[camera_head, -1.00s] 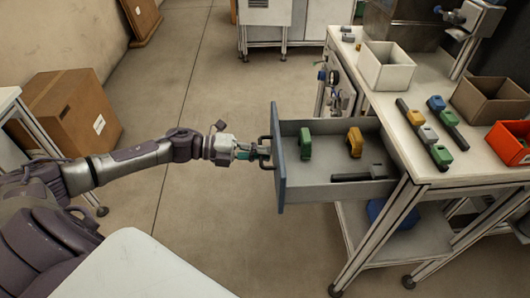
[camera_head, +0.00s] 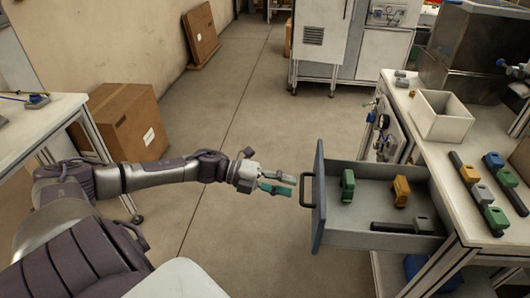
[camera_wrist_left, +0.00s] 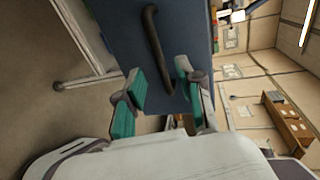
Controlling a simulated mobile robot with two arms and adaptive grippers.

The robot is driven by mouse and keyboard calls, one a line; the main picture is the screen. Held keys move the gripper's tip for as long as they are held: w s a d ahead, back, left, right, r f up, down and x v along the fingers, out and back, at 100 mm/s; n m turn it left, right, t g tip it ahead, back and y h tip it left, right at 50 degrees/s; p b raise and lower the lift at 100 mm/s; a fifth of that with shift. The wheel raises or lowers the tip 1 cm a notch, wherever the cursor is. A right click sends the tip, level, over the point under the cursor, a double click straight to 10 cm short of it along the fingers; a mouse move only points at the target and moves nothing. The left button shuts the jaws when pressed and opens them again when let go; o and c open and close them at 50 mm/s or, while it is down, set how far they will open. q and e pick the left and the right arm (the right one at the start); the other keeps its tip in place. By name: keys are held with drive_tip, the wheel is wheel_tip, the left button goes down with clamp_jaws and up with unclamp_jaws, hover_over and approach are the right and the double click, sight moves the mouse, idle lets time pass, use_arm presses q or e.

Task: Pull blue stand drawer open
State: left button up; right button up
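The blue-fronted drawer (camera_head: 318,200) stands pulled out of the white stand (camera_head: 456,232) at the right. Its dark handle (camera_head: 306,190) faces my left gripper. Inside the drawer lie a green block, an orange block and a dark bar with a grey block. My left gripper (camera_head: 288,184) is open and empty, just left of the handle and apart from it. In the left wrist view, the handle (camera_wrist_left: 156,45) shows beyond the open teal fingers (camera_wrist_left: 158,98), against the blue front. My right gripper is not in view.
The stand top holds a white open bin (camera_head: 440,118) and several coloured blocks on dark bars. A cardboard box (camera_head: 128,122) sits on the floor at the left, near a white table (camera_head: 40,122). The floor between is clear.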

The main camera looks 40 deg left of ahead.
use_arm(q)
drive_tip(key=v, duration=0.7)
drive_tip(key=shift+s+a, duration=0.1)
idle(0.4)
